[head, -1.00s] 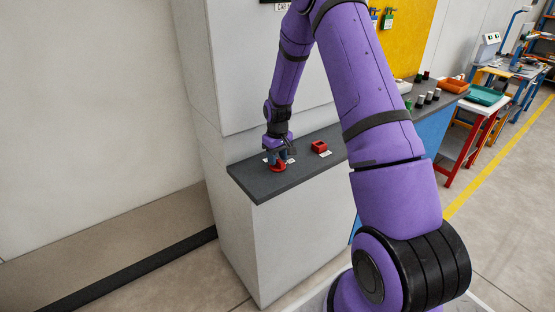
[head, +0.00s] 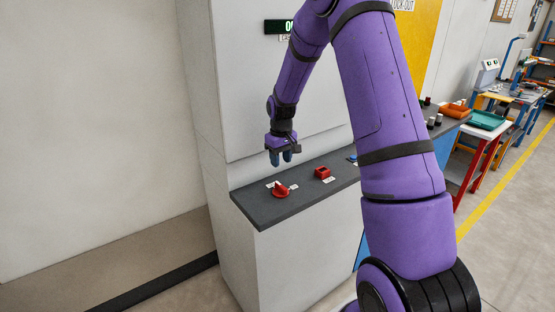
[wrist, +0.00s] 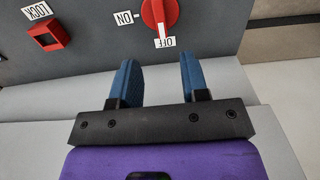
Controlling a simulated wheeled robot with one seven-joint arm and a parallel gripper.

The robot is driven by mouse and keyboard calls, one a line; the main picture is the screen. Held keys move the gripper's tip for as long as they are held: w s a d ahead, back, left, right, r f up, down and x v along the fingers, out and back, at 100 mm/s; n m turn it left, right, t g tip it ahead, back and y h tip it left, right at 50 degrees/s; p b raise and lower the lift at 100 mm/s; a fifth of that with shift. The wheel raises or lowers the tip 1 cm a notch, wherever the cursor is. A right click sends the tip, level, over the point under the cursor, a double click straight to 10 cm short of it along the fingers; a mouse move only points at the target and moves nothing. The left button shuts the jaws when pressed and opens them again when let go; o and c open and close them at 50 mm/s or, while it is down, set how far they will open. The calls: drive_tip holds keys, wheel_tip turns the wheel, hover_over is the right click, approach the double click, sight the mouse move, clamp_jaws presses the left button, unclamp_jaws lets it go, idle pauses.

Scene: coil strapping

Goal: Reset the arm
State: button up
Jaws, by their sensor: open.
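My purple arm reaches over a dark grey ledge (head: 256,213) on a light cabinet. My gripper (head: 281,160) is above the ledge, apart from it, with its blue fingers pointing down. In the wrist view the two fingers (wrist: 157,78) stand apart with nothing between them. A red rotary switch (head: 281,191) is on the ledge, just below the gripper. In the wrist view its handle (wrist: 158,12) points to the OFF label (wrist: 165,42), and an ON label (wrist: 124,17) is beside it.
A red square block (head: 322,172) sits right of the switch, by a LOCK label (wrist: 37,11) in the wrist view. A green-lit display (head: 288,27) is on the cabinet face. An orange tray (head: 455,112) and teal tray (head: 487,120) are farther right.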

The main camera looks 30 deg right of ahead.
drive_tip(key=s+a+r+t, duration=0.1)
drive_tip(key=s+a+r, duration=0.25)
drive_tip(key=r, duration=0.35)
drive_tip(key=s+a+r+t, duration=0.1)
drive_tip(key=s+a+r, duration=0.2)
drive_tip(key=s+r, duration=0.3)
drive_tip(key=s+a+r+t, duration=0.1)
drive_tip(key=s+a+r, duration=0.25)
drive_tip(key=r, duration=0.45)
drive_tip(key=s+a+r+t, duration=0.1)
drive_tip(key=s+a+r, duration=0.1)
drive_tip(key=s, duration=0.9)
drive_tip(key=s+a+r+t, duration=0.1)
drive_tip(key=s+a+r, duration=0.2)
drive_tip(key=s, duration=0.7)
drive_tip(key=shift+s+a+r+m, duration=0.2)
drive_tip(key=shift+s+r+m, duration=0.15)
drive_tip(key=shift+r, duration=0.1)
drive_tip(key=shift+c, duration=0.2)
